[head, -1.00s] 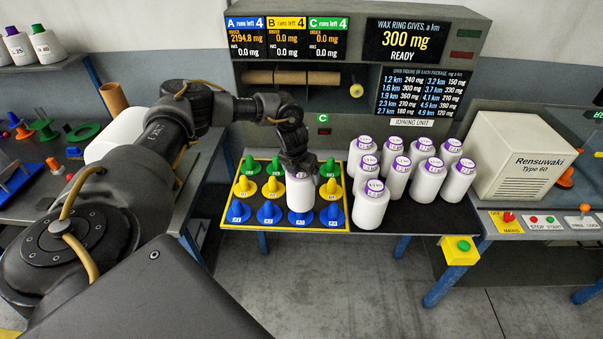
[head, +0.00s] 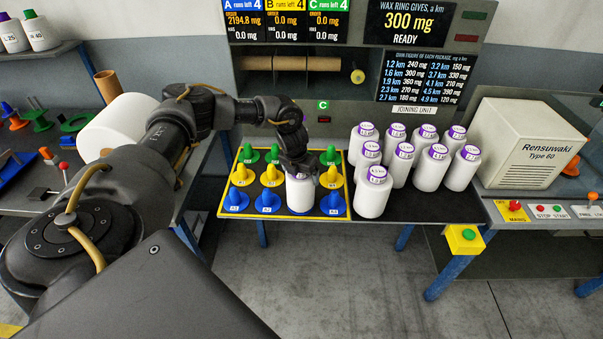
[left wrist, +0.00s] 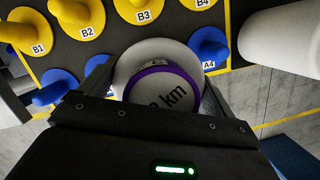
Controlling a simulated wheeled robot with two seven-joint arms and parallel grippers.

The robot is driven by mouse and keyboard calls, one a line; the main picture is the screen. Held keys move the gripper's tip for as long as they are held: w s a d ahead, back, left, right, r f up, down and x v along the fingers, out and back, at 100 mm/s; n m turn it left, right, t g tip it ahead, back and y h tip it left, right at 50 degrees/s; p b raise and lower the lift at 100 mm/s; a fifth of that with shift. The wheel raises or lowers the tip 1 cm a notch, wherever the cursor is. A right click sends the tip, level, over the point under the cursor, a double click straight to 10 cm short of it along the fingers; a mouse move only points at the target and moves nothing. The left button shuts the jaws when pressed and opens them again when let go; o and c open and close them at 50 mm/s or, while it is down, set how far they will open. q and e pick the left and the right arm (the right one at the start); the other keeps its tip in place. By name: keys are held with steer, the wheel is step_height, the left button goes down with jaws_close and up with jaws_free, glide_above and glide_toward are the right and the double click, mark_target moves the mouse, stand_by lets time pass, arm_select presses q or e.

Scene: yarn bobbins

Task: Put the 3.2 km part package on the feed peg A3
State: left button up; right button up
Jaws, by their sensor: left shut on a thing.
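My left gripper (head: 300,170) is shut on a white package (head: 299,194) with a purple ring on its top. The package stands upright at the A3 place in the front row of the yellow-edged peg board (head: 282,218). It hides the peg there, and I cannot tell whether it rests fully down. In the left wrist view the package (left wrist: 150,62) sits between the jaws (left wrist: 155,95); its label shows "km" with the number partly covered. Blue peg A4 (head: 333,204) stands free to the right, and A2 (head: 268,202) to the left. My right gripper is not in view.
Several white packages with purple tops (head: 372,195) stand close on the right of the peg board. Yellow pegs (head: 243,175) and green pegs (head: 250,155) fill the rows behind. A beige Rensuwaki box (head: 525,150) stands farther right.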

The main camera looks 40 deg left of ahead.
arm_select(q)
steer(key=shift+f, duration=0.4)
stand_by(0.4)
steer(key=o, duration=1.4)
steer(key=shift+c, duration=0.2)
steer(key=shift+r, duration=0.1)
steer(key=b+v, duration=0.3)
steer(key=v, duration=0.6)
steer(key=shift+r, duration=0.15)
steer(key=shift+v, duration=0.75)
steer(key=shift+w+d, duration=0.1)
steer(key=shift+d, duration=0.05)
